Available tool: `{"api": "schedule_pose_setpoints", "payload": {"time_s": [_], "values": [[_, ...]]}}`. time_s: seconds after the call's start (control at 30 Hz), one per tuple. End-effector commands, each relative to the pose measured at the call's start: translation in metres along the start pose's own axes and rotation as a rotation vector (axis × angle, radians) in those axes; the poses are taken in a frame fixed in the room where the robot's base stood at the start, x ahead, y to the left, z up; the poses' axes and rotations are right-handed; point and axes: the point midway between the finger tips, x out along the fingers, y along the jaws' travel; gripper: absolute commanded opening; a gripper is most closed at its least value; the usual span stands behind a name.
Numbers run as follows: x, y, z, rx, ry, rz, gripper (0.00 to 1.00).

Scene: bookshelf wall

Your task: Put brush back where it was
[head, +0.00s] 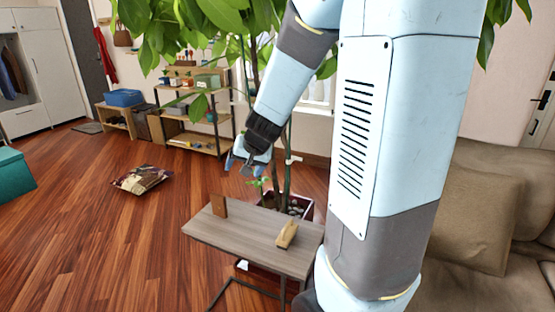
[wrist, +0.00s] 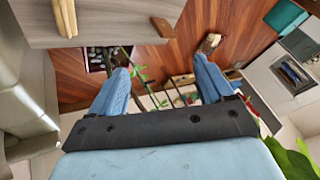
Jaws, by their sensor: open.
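A light tan wooden object (head: 287,235), likely the brush, rests on the small grey-brown side table (head: 245,232) near its right end. It also shows at the upper left of the wrist view (wrist: 64,17). A darker brown block (head: 219,206) stands at the table's left back edge; it also shows in the wrist view (wrist: 163,28). My gripper (head: 247,168) is above and beyond the table's back edge, apart from both objects. Its blue fingers are spread with nothing held between them in the wrist view (wrist: 163,62).
A potted plant (head: 287,206) stands right behind the table, its stems and leaves close to my gripper. A low shelf (head: 195,142) stands at the back wall. A sofa (head: 470,215) is at right.

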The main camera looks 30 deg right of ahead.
Motion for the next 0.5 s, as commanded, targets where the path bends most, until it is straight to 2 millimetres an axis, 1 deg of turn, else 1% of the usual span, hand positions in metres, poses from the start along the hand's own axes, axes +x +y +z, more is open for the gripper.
{"api": "schedule_pose_setpoints", "payload": {"time_s": [0.03,0.2,0.37,0.5], "values": [[-0.018,-0.009,0.004,-0.033,0.0,-0.021,0.8],[-0.068,-0.029,0.025,-0.141,-0.026,-0.06,0.8],[-0.113,-0.037,0.049,-0.238,-0.05,-0.062,0.8],[-0.15,-0.035,0.072,-0.316,-0.066,-0.036,0.8]]}}
